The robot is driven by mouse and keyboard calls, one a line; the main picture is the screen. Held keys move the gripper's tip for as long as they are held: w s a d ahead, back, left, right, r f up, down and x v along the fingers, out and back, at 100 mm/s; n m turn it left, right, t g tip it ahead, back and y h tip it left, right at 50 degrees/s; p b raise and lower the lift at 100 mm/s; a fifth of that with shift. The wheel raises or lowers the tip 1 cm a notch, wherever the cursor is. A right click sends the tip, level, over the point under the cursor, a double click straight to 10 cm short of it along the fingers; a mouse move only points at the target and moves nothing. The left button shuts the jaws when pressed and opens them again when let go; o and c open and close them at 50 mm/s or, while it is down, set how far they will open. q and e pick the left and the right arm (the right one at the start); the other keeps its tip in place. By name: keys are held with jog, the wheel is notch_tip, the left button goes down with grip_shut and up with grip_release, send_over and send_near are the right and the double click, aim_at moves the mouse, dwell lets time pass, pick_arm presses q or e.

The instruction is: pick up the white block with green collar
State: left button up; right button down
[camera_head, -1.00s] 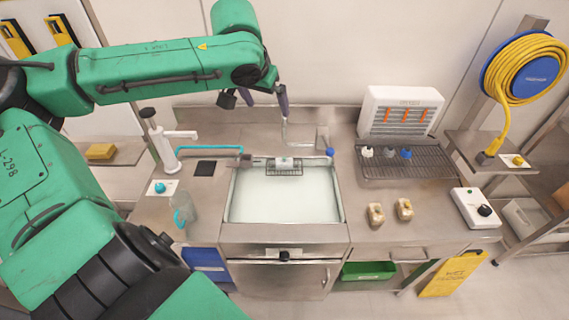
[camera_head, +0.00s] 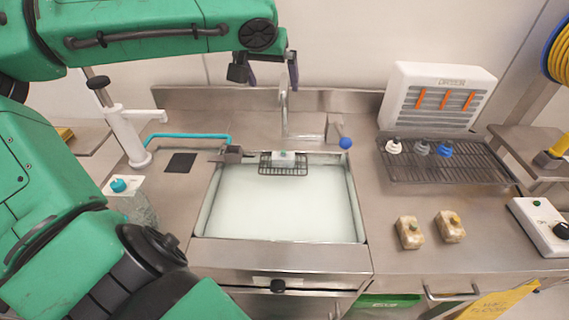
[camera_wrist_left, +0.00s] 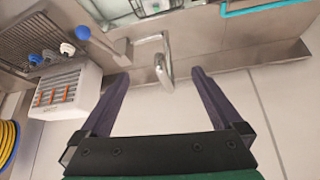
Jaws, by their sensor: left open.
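The white block with green collar (camera_head: 283,158) sits on a small wire rack at the back of the liquid-filled basin (camera_head: 200,220). In the left wrist view, a pale shape that may be this block is at the top edge, cut off. My left gripper (camera_head: 272,80) is open and empty, above and behind the block, near the back wall. The left wrist view shows its two dark fingers (camera_wrist_left: 160,75) spread apart, with the faucet beyond them. My right gripper is not in view.
A bent metal faucet (camera_head: 285,115) rises behind the basin, with a blue-knobbed lever (camera_head: 345,142) to its right. A drying rack (camera_head: 440,165) with small bottle-like items and a white heater (camera_head: 440,95) stand right. Two tan blocks (camera_head: 409,232) (camera_head: 451,226) lie on the counter.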

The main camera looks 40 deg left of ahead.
pick_arm(q)
jog(key=b, duration=1.2)
send_near(283, 153)
jog(key=a+v, duration=0.1)
jog(key=v, duration=0.3)
jog(key=x, duration=0.4)
jog(key=b+x, duration=0.1)
jog(key=x, duration=0.4)
jog(key=d+b+x, duration=0.1)
jog(key=x, duration=0.4)
jog(key=shift+s+f, duration=0.1)
jog(key=shift+f, duration=0.05)
jog(key=shift+w+a+f, duration=0.15)
jog(key=shift+w+f, duration=0.1)
jog(key=shift+r, duration=0.1)
jog(key=c, duration=1.1)
